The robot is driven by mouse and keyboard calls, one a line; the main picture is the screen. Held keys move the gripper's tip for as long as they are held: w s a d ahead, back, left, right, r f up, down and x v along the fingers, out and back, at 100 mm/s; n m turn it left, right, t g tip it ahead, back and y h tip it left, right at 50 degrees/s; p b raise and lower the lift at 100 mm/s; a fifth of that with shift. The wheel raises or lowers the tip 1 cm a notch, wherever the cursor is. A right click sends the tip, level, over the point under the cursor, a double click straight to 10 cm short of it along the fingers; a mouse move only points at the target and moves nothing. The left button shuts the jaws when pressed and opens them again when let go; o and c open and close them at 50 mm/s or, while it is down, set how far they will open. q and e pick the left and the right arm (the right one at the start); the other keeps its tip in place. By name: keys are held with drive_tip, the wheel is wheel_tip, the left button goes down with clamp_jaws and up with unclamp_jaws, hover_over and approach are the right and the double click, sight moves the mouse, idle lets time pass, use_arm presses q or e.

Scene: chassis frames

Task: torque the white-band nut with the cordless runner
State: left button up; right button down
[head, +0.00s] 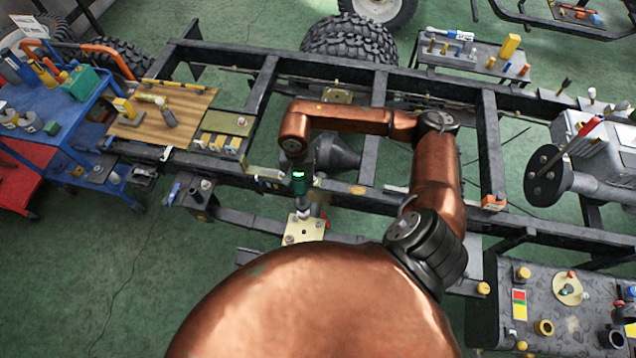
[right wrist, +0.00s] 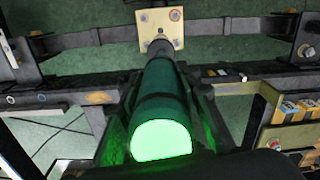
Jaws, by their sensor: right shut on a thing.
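My right gripper (head: 299,170) is shut on the cordless runner (head: 299,186), a dark green cylinder with a lit green end. In the right wrist view the runner (right wrist: 160,100) lies between the fingers, and its bright green end faces the camera. Its dark nose points at a cream plate (right wrist: 154,40) on the frame, which also shows in the head view (head: 302,232). The nose overlaps the plate's near edge; I cannot tell whether it touches a nut. Small fasteners show on the plate, but no white band can be made out. My left gripper is out of view.
The black chassis frame (head: 490,130) spans the view with rails and cross members. A wooden board (head: 185,122) and a blue cart (head: 45,115) stand at left. A grey parts table (head: 590,315) is at lower right. A dark round flange (head: 548,176) juts out at right.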

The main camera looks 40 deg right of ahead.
use_arm(q)
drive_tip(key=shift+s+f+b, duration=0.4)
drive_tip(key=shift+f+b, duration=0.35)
drive_tip(key=shift+b, duration=0.05)
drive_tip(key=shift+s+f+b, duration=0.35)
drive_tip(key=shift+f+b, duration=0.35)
drive_tip(key=shift+b, duration=0.05)
use_arm(e)
drive_tip(key=s+d+f+m, duration=0.2)
drive_tip(key=d+f+m, duration=0.2)
drive_tip(key=f, duration=0.8)
drive_tip(key=shift+d, duration=0.9)
use_arm(q)
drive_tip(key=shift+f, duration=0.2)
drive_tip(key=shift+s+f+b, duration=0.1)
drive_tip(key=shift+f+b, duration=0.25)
drive_tip(key=shift+b, duration=0.2)
use_arm(e)
drive_tip(key=shift+f, duration=0.1)
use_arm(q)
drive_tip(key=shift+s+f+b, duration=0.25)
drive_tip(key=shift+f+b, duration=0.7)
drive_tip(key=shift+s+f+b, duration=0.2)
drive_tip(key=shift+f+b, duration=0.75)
use_arm(e)
drive_tip(key=shift+s+f, duration=0.15)
drive_tip(key=shift+f, duration=1.6)
